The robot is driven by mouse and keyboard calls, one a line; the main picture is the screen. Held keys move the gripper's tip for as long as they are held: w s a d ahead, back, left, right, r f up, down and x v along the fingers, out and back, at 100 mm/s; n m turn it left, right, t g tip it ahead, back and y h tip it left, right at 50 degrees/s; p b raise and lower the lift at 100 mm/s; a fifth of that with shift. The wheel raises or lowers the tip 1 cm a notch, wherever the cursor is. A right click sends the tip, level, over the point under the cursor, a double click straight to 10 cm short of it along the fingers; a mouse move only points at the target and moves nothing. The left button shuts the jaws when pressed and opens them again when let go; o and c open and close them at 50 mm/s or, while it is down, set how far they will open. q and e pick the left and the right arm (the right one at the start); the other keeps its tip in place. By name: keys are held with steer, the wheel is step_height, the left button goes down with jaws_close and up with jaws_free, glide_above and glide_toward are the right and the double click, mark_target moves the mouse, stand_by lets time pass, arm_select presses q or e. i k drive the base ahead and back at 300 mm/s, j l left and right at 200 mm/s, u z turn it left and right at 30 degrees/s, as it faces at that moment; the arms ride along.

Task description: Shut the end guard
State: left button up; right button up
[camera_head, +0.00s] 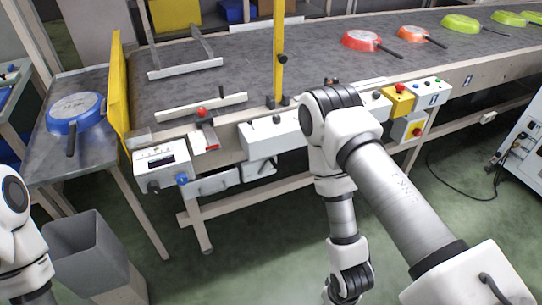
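A yellow upright panel (119,95), which looks like the end guard, stands at the left end of the conveyor belt (240,58), between the belt and a side table. It is seen nearly edge-on, so I cannot tell whether it is latched. Part of my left arm shows at the lower left edge, with its gripper out of view. My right arm rises from the lower right, bends in front of the conveyor's front rail and runs down past the bottom edge. Its gripper is out of view.
A blue pan (75,113) rests on the side table (95,150). Red, orange and green pans (362,41) lie on the belt's right part. A yellow post (279,50) stands mid-belt. A control box (160,165) is on the front rail. A grey bin (90,255) stands below.

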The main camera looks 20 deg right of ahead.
mark_target(113, 114)
steer(key=j+z, duration=0.45)
steer(key=j, duration=2.05)
steer(key=u, duration=0.55)
steer(key=l+u, duration=0.9)
steer(key=k+l+u, duration=0.1)
steer(key=l+u, duration=0.2)
steer(key=u, duration=0.15)
steer(key=k+l+u, duration=0.15)
steer(key=l+u, duration=0.3)
steer(key=j, duration=0.1)
